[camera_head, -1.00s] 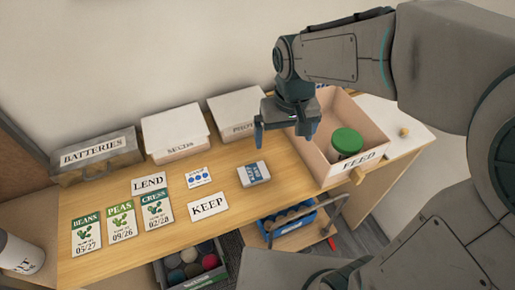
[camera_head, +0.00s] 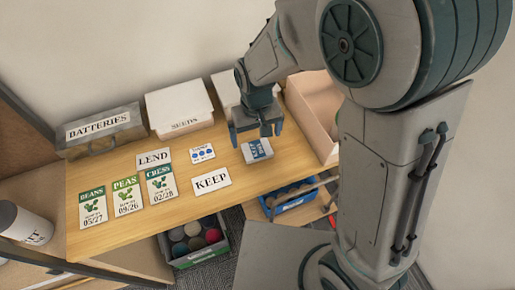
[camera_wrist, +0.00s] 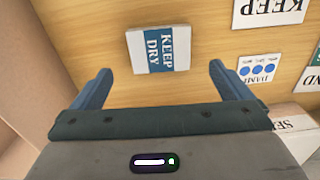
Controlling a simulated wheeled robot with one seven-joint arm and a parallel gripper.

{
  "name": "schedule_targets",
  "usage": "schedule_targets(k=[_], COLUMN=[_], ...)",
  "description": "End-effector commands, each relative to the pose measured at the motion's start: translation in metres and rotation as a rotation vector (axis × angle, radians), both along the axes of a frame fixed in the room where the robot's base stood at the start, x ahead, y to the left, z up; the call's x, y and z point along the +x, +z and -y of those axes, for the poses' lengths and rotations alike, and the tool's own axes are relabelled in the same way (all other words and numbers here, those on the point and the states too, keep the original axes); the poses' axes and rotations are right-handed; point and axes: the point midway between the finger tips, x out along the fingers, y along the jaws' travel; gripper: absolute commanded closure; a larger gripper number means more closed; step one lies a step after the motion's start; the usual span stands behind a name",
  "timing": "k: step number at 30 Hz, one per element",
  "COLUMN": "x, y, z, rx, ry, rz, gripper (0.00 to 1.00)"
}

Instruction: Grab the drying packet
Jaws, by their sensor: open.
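The drying packet is a small white packet (camera_head: 257,150) with a blue "KEEP DRY" label, lying flat on the wooden table. In the wrist view the packet (camera_wrist: 158,50) lies just beyond my fingertips, roughly centred between them. My gripper (camera_head: 257,138) hangs above the table just behind the packet in the head view, open and empty. In the wrist view the blue fingers of my gripper (camera_wrist: 160,80) are spread wide, apart from the packet.
A white card with blue dots (camera_head: 202,153) and a KEEP card (camera_head: 211,181) lie left of the packet. A SEEDS box (camera_head: 180,108) and BATTERIES box (camera_head: 105,130) stand behind. An open wooden box (camera_head: 312,112) stands to the right, partly hidden by my arm.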

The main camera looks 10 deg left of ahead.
Motion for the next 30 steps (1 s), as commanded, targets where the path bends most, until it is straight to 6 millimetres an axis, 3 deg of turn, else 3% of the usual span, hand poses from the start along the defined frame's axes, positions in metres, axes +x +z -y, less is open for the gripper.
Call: schedule_targets(k=[10, 20, 21, 26, 30], x=[-0.005, -0.005, -0.005, -0.005, -0.004], y=[-0.042, -0.05, -0.05, -0.049, -0.049], z=[0.003, 0.002, 0.002, 0.002, 0.002], rx=[-0.002, 0.0, 0.0, 0.0, 0.0], ry=[-0.001, 0.0, 0.0, 0.0, 0.0], rz=[-0.004, -0.001, -0.001, -0.001, -0.001], gripper=[0.02, 0.02, 0.05, 0.49, 0.5])
